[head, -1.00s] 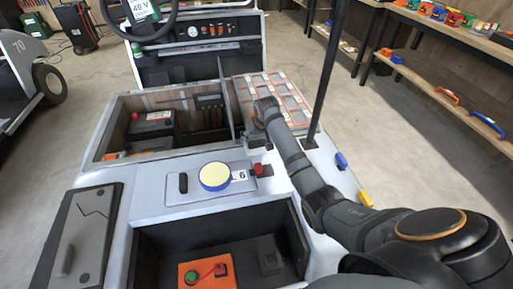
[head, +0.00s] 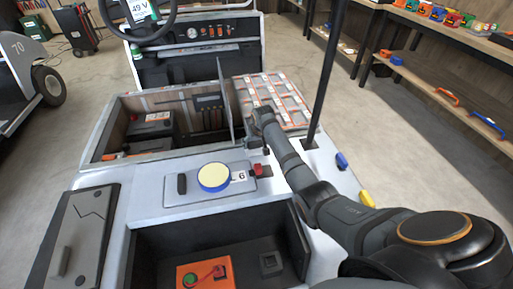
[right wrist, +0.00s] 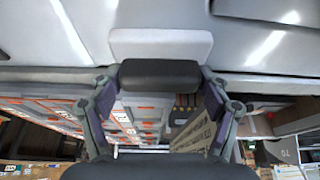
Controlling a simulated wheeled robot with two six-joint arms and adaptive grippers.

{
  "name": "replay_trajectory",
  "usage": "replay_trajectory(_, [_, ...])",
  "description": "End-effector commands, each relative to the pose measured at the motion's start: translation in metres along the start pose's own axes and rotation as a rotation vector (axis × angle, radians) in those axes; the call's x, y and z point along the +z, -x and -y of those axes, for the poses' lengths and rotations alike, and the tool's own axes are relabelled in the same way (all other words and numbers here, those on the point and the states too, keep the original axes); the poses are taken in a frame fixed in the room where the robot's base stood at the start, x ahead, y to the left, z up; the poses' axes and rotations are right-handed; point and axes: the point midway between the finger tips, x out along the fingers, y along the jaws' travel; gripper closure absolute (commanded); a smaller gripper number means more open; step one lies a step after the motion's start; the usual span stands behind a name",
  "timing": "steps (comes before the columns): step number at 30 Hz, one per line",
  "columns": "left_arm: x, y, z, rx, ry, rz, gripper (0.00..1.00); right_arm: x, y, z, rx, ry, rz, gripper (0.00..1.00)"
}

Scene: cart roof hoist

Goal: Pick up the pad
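A black, flat block with rounded corners, which looks like the pad (right wrist: 160,72), lies against a white block (right wrist: 160,43) in the right wrist view. My right gripper (right wrist: 160,98) has its fingers spread, one on each side of the black block. I cannot tell whether the tips touch it. In the head view my right gripper (head: 254,146) is low over the white cart deck, right of the open compartment. My arm largely hides the spot under it. My left gripper is not in view.
A yellow round disc (head: 214,176) sits on a grey plate left of a red knob (head: 258,170). A black post (head: 325,75) rises right of my arm. An upright panel (head: 224,97) stands beside the tiled surface (head: 271,98). An open bin (head: 150,245) lies in front.

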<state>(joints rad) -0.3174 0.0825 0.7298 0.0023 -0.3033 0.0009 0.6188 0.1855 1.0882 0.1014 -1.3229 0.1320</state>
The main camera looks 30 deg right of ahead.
Motion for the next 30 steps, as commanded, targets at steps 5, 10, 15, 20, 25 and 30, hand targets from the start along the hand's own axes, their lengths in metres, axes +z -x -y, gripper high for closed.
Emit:
replay_trajectory(5, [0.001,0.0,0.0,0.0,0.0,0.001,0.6,0.001,-0.001,0.0,0.0,0.0,0.002,0.56])
replay_trajectory(10, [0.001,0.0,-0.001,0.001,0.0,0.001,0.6,0.001,-0.001,0.0,0.0,0.0,0.002,0.57])
replay_trajectory(15, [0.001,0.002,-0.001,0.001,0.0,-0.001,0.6,-0.002,0.005,0.0,0.0,0.0,0.001,0.57])
replay_trajectory(20, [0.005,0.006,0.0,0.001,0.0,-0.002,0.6,-0.013,0.029,0.0,0.0,0.0,-0.002,0.57])
replay_trajectory(25, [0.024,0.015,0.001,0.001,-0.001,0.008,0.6,-0.001,0.079,0.015,-0.002,0.002,-0.003,0.57])
replay_trajectory(30, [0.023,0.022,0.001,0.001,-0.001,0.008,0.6,0.026,0.123,0.035,-0.004,0.0,0.002,0.57])
